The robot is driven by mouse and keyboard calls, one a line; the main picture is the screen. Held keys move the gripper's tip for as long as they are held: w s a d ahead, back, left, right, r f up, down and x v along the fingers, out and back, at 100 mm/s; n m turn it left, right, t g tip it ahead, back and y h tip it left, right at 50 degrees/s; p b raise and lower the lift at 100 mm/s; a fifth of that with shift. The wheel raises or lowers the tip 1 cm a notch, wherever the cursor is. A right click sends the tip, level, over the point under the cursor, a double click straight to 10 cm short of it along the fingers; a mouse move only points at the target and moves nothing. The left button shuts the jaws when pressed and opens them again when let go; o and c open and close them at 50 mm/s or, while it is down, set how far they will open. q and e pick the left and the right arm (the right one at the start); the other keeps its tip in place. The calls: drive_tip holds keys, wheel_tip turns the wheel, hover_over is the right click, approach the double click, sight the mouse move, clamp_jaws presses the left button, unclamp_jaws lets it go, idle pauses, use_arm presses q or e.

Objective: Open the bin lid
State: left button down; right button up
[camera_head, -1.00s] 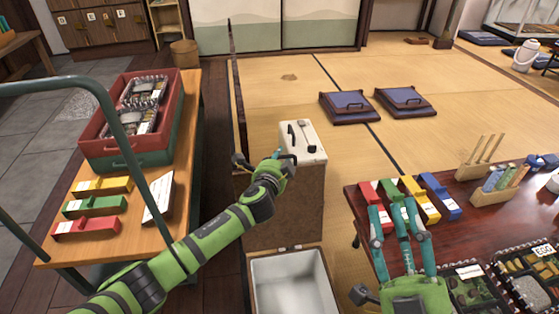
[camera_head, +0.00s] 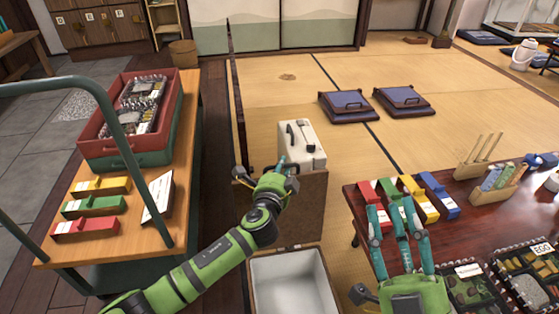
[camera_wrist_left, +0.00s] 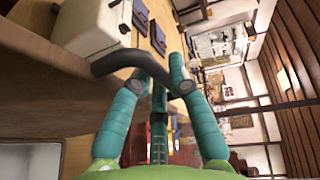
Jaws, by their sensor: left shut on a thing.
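The bin (camera_head: 258,296) is a wooden box with a pale inner lining, at the bottom middle of the head view. Its mouth is uncovered. The brown bin lid (camera_head: 308,215) stands raised at the bin's far edge. My left gripper (camera_head: 284,167) is shut on the dark handle (camera_head: 240,177) at the lid's upper edge. In the left wrist view, the handle (camera_wrist_left: 118,62) passes between the teal fingers of this gripper (camera_wrist_left: 160,85). The fingers and hand hide part of the handle. My right gripper (camera_head: 398,218) is open and empty over the right table.
A white case (camera_head: 313,158) stands just beyond the lid. A wooden cart (camera_head: 188,110) with a red crate (camera_head: 172,100) is on the left. The dark table (camera_head: 355,200) on the right holds colored blocks and lunch boxes. Tatami beyond has free room.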

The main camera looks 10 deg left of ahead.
use_arm(q)
drive_tip(key=shift+s+d+p, duration=0.35)
drive_tip(key=shift+s+d, duration=0.05)
drive_tip(key=shift+s, duration=0.45)
use_arm(e)
wheel_tip(320, 180, down, 6)
drive_tip(key=w+d+m+g+h, duration=0.1)
drive_tip(key=w+g+h, duration=0.1)
drive_tip(key=shift+w+r+g+h, duration=0.25)
drive_tip(key=shift+w+g+h, duration=0.05)
drive_tip(key=shift+w+g, duration=0.1)
use_arm(q)
drive_tip(key=c, duration=1.4)
unclamp_jaws()
drive_tip(key=shift+s, duration=0.1)
drive_tip(key=s, duration=0.4)
drive_tip(key=s+r, duration=0.1)
drive_tip(key=s, duration=0.6)
drive_tip(key=shift+s+r, duration=0.35)
